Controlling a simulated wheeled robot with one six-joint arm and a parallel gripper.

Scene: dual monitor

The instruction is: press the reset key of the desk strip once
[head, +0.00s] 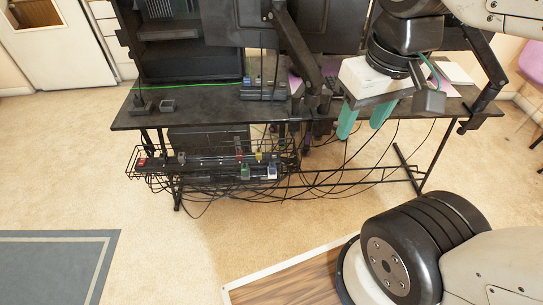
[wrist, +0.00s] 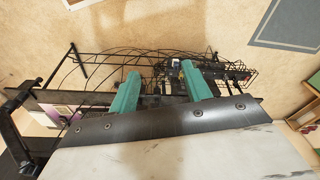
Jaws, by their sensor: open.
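My gripper (head: 365,116) has two green fingers spread apart, pointing down in front of the desk's near edge, right of centre in the head view. In the wrist view the fingers (wrist: 160,70) are apart with nothing held between them. A dark strip-like unit with small bluish parts (head: 262,92) lies on the desk top, left of my gripper. A long dark strip with coloured plugs (head: 210,160) lies in a wire basket below the desk edge. I cannot tell which is the desk strip, and no reset key can be made out.
The black desk (head: 205,112) carries monitors and an upright monitor arm (head: 300,50) close left of my gripper. Cables hang under the desk, around the wire basket (head: 135,157). The carpet (head: 200,255) in front is mostly clear.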

